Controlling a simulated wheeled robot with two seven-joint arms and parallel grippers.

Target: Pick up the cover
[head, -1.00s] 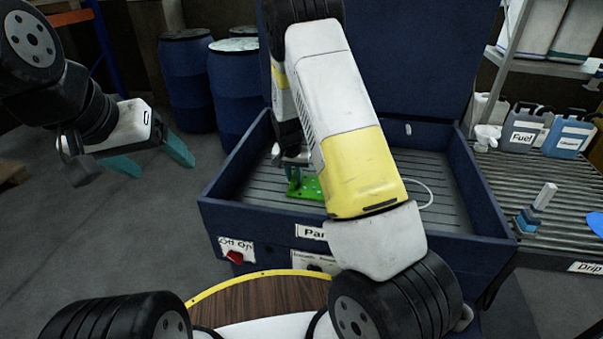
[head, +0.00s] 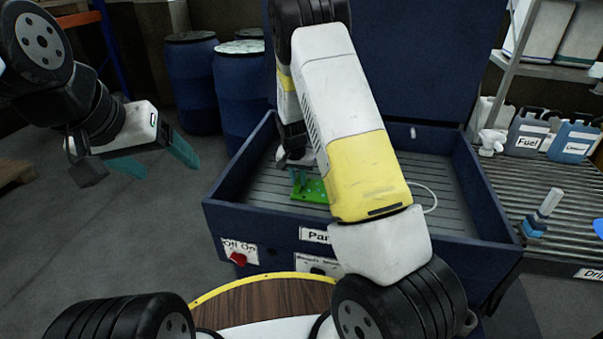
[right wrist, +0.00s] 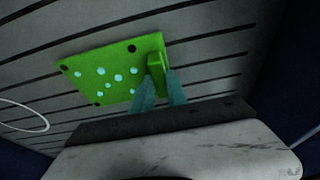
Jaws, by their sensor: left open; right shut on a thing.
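The cover is a bright green flat plate with holes and a raised tab (head: 310,190). It is inside the blue parts washer, partly hidden behind my right arm in the head view. In the right wrist view the cover (right wrist: 100,75) spreads out to the left of my fingers. My right gripper (right wrist: 159,88) is shut on the cover's raised tab. The right gripper (head: 297,176) is low in the washer in the head view. I cannot tell whether the plate touches the slatted floor. My left gripper (head: 160,160) is open and empty, left of the washer.
The washer's blue walls (head: 240,155) surround the cover, and its lid (head: 410,60) stands raised behind. A thin white hose loop (head: 432,197) lies in the basin. A drip table (head: 520,190) with jugs (head: 530,133) stands at right. Blue barrels (head: 190,85) stand behind left.

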